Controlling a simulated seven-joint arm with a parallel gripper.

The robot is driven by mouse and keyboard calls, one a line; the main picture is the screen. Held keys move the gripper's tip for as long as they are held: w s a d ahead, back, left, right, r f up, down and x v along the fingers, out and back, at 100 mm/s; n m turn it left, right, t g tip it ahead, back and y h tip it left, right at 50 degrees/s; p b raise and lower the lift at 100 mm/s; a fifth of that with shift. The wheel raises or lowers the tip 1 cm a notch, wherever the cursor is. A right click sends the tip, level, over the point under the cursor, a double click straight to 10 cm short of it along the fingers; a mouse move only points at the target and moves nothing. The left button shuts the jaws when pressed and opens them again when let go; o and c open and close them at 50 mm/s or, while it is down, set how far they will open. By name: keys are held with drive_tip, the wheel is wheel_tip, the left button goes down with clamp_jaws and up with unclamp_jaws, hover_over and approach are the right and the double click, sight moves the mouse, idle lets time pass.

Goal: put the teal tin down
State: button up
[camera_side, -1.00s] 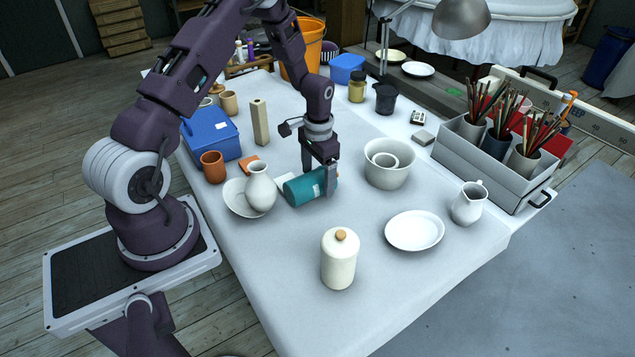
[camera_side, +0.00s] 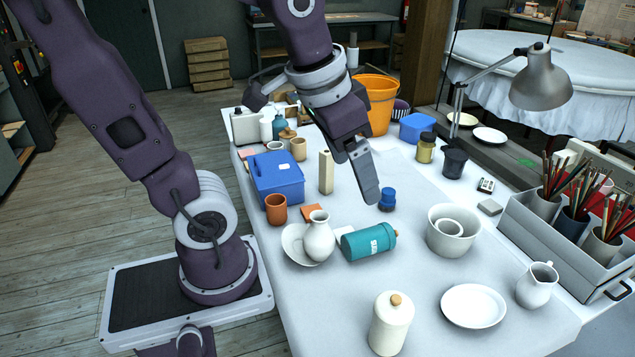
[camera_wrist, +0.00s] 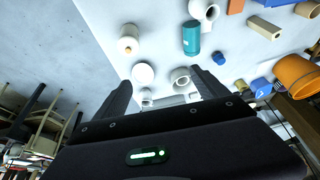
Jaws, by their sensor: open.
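The teal tin (camera_side: 368,242) lies on its side on the pale table, close to the right of a white vase (camera_side: 319,238) in a white dish. It also shows in the wrist view (camera_wrist: 191,38), well beyond my fingertips. My gripper (camera_side: 364,180) is raised above and behind the tin, clear of it. In the wrist view its two fingers (camera_wrist: 163,88) stand wide apart with nothing between them. In the side view one finger shows clearly and the other is mostly hidden.
A white lidded jar (camera_side: 390,322), a plate (camera_side: 473,306) and nested bowls (camera_side: 452,231) stand in front and to the right. A blue box (camera_side: 277,178) and terracotta cup (camera_side: 276,209) stand left. A small blue-topped jar (camera_side: 387,200) stands behind the tin.

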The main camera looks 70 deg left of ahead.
drive_tip(key=shift+o, duration=0.4)
drive_tip(key=s+d+t, duration=0.1)
drive_tip(key=s+d, duration=0.1)
drive_tip(key=s, duration=0.5)
drive_tip(key=shift+d+h, duration=0.2)
drive_tip(key=shift+h, duration=0.1)
drive_tip(key=shift+r, duration=0.1)
drive_tip(key=shift+w, duration=0.15)
drive_tip(key=g+y, duration=0.2)
drive_tip(key=g, duration=0.7)
hover_over(372, 235)
drive_tip(key=w+d, duration=0.2)
drive_tip(key=d, duration=0.1)
wheel_tip(372, 235, down, 22)
drive_tip(key=shift+n+g+y, duration=0.3)
drive_tip(key=shift+g+y, duration=0.1)
drive_tip(key=x, duration=0.4)
drive_tip(key=w+x, duration=0.1)
drive_tip(key=x, duration=0.3)
drive_tip(key=w+x, duration=0.1)
drive_tip(key=x, duration=0.3)
drive_tip(key=shift+a+f, duration=0.25)
drive_tip(key=shift+a, duration=0.15)
drive_tip(key=shift+f, duration=0.25)
